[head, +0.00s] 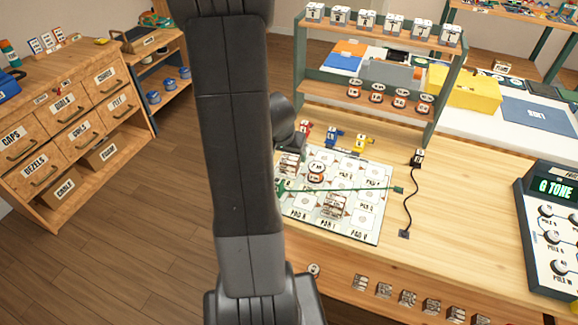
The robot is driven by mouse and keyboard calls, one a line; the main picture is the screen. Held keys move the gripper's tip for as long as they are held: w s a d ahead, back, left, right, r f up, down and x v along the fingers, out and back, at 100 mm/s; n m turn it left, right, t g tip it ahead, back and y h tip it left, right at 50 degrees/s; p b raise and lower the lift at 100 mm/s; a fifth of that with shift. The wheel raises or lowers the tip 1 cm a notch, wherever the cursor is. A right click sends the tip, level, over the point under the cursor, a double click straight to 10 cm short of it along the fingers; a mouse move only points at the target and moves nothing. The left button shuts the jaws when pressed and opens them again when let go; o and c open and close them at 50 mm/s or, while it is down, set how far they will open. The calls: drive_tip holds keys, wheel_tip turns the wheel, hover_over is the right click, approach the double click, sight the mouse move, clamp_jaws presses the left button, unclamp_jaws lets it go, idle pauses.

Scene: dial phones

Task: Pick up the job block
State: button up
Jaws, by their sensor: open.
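No block carries a readable "job" label, so I cannot tell which is the job block. On the white printed mat (366,228) stand a grey lettered block (333,206) near the middle, a round-faced piece (316,172) behind it, and another lettered block (290,163) at the left, partly hidden by my arm. My gripper (290,142) shows only partly as a dark shape right of my upright arm link, above the mat's back left corner. Its jaws are open; its fingertips are not clear. I see nothing held.
A green rod (340,190) lies across the mat, near a black cable (411,205). Red, blue (331,138) and yellow (360,144) pieces stand behind. A shelf (375,42) bears several white blocks. A dial console (552,235) stands right.

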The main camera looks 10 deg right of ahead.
sight(289, 160)
drive_tip(key=b+x, duration=0.2)
drive_tip(key=x, duration=0.5)
drive_tip(key=shift+w+f+b, duration=0.15)
drive_tip(key=shift+f+b, duration=0.1)
drive_tip(key=shift+b, duration=0.05)
drive_tip(key=c, duration=1.1)
drive_tip(key=shift+r+p, duration=3.2)
drive_tip(key=shift+r, duration=1.9)
